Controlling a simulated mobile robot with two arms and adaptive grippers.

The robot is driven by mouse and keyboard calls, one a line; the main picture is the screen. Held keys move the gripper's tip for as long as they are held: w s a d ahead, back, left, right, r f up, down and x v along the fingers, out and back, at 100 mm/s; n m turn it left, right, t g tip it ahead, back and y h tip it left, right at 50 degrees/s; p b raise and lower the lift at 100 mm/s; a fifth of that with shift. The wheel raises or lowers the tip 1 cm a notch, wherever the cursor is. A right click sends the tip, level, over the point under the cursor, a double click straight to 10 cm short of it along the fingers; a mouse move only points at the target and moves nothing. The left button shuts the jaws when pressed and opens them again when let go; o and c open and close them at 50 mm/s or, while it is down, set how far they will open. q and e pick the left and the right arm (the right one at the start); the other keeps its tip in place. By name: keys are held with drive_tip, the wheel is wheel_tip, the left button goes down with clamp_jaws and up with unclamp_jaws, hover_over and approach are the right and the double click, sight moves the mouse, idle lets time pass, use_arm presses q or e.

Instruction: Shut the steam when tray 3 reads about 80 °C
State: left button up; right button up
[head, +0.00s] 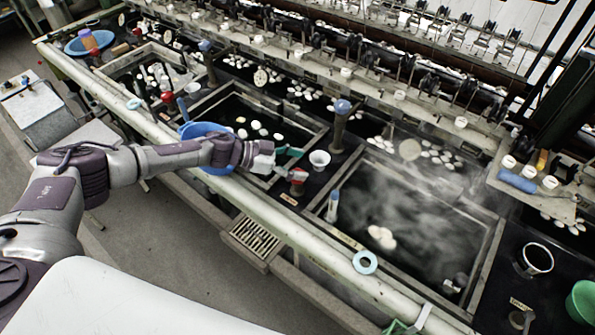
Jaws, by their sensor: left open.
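A steaming basin (415,215) of dark water is at the right, with a few pale cocoons (381,237) in it. A white and blue upright stick (333,205), perhaps a thermometer, stands at its left edge; no reading is legible. Tray numbers are too small to read. My right gripper is not in view.
A middle basin (225,93) with white cocoons lies behind my left arm, beside a blue bowl (203,130). A white cup (319,160) stands close to the gripper. A pale rail (300,240) runs along the front, with a blue ring (365,262) on it.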

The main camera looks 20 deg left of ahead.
use_arm(q)
wheel_tip(320, 180, up, 6)
drive_tip(key=shift+f, duration=0.1)
